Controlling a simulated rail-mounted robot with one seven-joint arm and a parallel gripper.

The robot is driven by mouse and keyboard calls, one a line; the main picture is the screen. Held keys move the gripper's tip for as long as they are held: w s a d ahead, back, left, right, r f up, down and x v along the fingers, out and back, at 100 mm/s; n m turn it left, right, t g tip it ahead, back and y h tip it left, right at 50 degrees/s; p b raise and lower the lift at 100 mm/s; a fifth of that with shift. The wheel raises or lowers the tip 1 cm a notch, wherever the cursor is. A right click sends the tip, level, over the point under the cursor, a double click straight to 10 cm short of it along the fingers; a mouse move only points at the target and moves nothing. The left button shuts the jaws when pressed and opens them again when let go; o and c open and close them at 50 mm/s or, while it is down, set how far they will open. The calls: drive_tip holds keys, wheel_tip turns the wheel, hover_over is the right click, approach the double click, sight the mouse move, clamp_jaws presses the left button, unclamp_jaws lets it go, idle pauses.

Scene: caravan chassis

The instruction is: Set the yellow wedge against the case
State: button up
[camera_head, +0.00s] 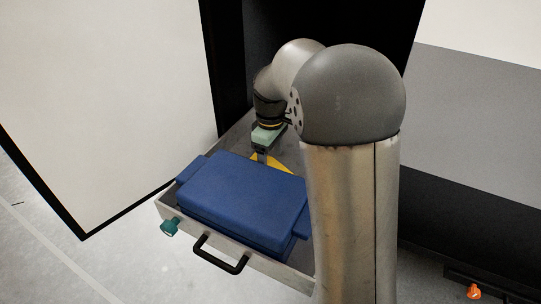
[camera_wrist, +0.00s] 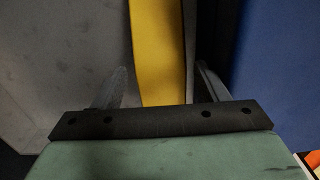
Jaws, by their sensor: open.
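The blue case (camera_head: 245,198) lies in the open metal drawer (camera_head: 285,272) and fills much of its front. The yellow wedge (camera_head: 284,166) shows just behind the case, partly hidden by my arm and the case. In the wrist view the yellow wedge (camera_wrist: 158,45) runs upward between my two fingers, and the blue case (camera_wrist: 282,70) is to the right with a grey gap between them. My gripper (camera_head: 261,156) is open and points down, with one finger on each side of the wedge; in the wrist view its fingers (camera_wrist: 160,82) stand apart from the wedge.
The drawer has a black handle (camera_head: 221,254) and a teal knob (camera_head: 170,227) at its front. A large white panel with a black edge (camera_head: 105,100) stands at the left. An orange knob (camera_head: 474,291) is at the lower right. Bare drawer floor shows left of the wedge.

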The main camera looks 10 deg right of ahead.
wheel_tip(320, 180, up, 12)
drive_tip(key=shift+r+b, duration=0.2)
drive_tip(key=shift+b, duration=0.15)
idle(1.2)
